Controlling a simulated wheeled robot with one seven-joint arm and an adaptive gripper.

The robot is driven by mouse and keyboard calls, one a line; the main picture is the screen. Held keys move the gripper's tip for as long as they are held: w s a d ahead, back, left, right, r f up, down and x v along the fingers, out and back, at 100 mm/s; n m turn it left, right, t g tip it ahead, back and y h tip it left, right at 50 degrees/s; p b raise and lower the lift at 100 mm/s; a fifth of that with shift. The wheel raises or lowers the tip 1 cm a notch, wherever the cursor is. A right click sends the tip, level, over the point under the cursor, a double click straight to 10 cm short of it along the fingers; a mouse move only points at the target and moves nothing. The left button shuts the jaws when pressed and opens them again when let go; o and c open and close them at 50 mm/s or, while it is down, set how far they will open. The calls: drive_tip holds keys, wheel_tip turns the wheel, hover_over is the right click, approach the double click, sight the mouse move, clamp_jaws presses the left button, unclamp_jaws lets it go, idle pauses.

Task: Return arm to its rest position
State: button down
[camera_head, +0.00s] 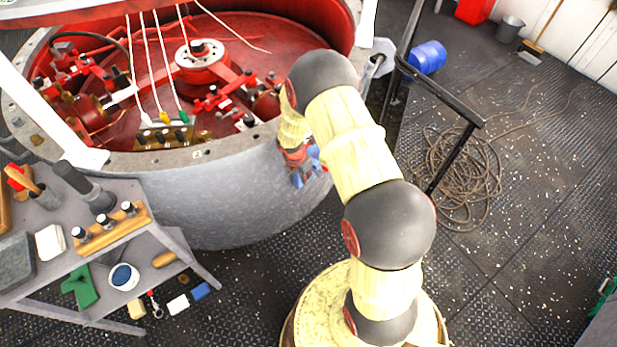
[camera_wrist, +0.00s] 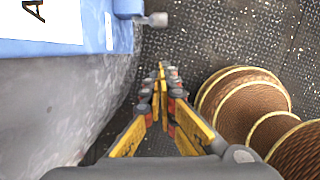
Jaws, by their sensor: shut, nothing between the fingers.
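My arm, with pale yellow links and dark round joints, is bent over in the middle of the head view. My gripper (camera_head: 303,178), a small red and blue shape there, hangs close to the outer wall of the large grey round housing (camera_head: 225,200). I cannot tell from that view whether it touches the wall. In the wrist view my gripper (camera_wrist: 161,75) points down toward the dark deck (camera_wrist: 200,40). Its yellow, red and grey fingers come together at the tips, with nothing between them.
A grey tool table (camera_head: 160,255) stands at lower left. The wrist view shows brown ribbed spools (camera_wrist: 240,95) at right and a blue labelled surface (camera_wrist: 122,30) at upper left.

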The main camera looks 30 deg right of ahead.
drive_tip(key=p+v, duration=0.1)
drive_tip(key=v, duration=0.2)
drive_tip(key=shift+a+r, duration=0.1)
drive_tip(key=shift+r, duration=0.2)
drive_tip(key=s+a+r+m+g, duration=0.2)
drive_tip(key=s+r+m+g, duration=0.15)
drive_tip(key=s+m, duration=0.6)
drive_tip(key=s+a+r+m+t, duration=0.2)
drive_tip(key=s+a+r+m, duration=0.2)
drive_tip(key=r, duration=0.9)
drive_tip(key=s+a+r+m+t+y, duration=0.1)
drive_tip(key=s+a+r+m+t, duration=0.2)
drive_tip(key=r, duration=1)
drive_tip(key=s+a+r+m+t+y, duration=0.1)
drive_tip(key=s+a+r+m+t, duration=0.2)
drive_tip(key=r, duration=1)
drive_tip(key=s+a+m, duration=0.2)
drive_tip(key=s+a, duration=0.1)
drive_tip(key=s, duration=0.2)
drive_tip(key=shift+a+r, duration=0.3)
drive_tip(key=shift+a, duration=0.1)
